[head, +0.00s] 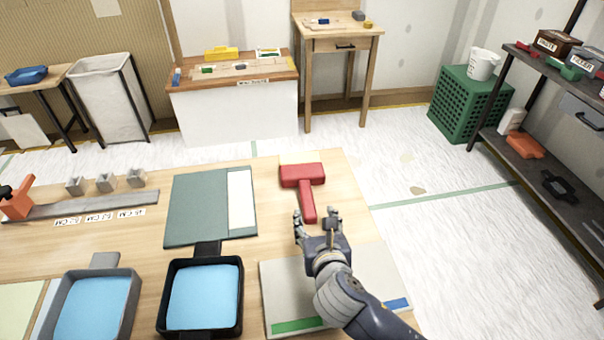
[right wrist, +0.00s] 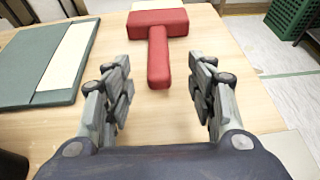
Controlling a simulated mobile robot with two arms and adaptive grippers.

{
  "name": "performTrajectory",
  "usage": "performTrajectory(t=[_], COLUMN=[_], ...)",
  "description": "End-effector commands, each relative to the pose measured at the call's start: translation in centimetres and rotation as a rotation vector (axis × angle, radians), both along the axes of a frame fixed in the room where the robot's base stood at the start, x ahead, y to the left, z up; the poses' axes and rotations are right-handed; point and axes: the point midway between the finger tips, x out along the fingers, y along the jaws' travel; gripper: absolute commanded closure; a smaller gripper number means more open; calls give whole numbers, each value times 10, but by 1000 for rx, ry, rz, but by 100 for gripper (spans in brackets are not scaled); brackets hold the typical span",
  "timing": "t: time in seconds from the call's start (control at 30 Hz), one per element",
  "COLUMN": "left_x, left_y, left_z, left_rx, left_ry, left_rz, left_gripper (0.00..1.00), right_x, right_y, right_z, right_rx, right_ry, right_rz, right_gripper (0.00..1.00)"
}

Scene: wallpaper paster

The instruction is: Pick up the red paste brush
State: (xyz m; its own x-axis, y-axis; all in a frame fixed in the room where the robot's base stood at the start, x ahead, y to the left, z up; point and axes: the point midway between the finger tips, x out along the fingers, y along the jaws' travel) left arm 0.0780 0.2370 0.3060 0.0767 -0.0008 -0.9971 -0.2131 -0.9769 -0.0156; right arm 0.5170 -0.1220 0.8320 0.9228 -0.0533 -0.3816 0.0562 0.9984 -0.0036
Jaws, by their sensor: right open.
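The red paste brush (head: 303,180) lies on the wooden table near its far right corner, with its wide head away from me and its handle toward me. It also shows in the right wrist view (right wrist: 158,50), straight ahead. My right gripper (head: 318,215) is open and empty just short of the handle. In the right wrist view my right gripper (right wrist: 160,95) has its fingers spread to the left and right of the handle's near end, not touching it as far as I can see. My left gripper is not in view.
A green board with a white strip (head: 195,205) lies left of the brush. Two trays of blue paste, one black (head: 240,320) and one grey (head: 130,325), sit nearer. A pale board (head: 280,290) lies under my right arm. Bare table (head: 350,190) shows right of the brush.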

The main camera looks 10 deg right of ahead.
Motion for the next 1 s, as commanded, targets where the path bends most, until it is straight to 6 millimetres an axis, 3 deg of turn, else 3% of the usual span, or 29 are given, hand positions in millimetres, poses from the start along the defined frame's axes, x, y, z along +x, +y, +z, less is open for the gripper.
performTrajectory(t=[0.1, 0.37, 0.63, 0.97, 1.0], left_x=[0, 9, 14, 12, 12], left_y=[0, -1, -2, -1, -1], left_z=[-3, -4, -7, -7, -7], left_rx=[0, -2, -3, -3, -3], left_ry=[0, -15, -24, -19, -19], left_rz=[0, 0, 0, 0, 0], left_gripper=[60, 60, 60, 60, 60], right_x=[19, 38, 72, 78, 78], right_y=[-1, -2, -1, -2, -2], right_z=[-8, -16, -31, -33, -33], right_rx=[1, 2, 3, 4, 4], right_ry=[0, 1, 0, 1, 1], right_rz=[-1, -2, -1, 1, 1], right_gripper=[48, 48, 48, 48, 55])
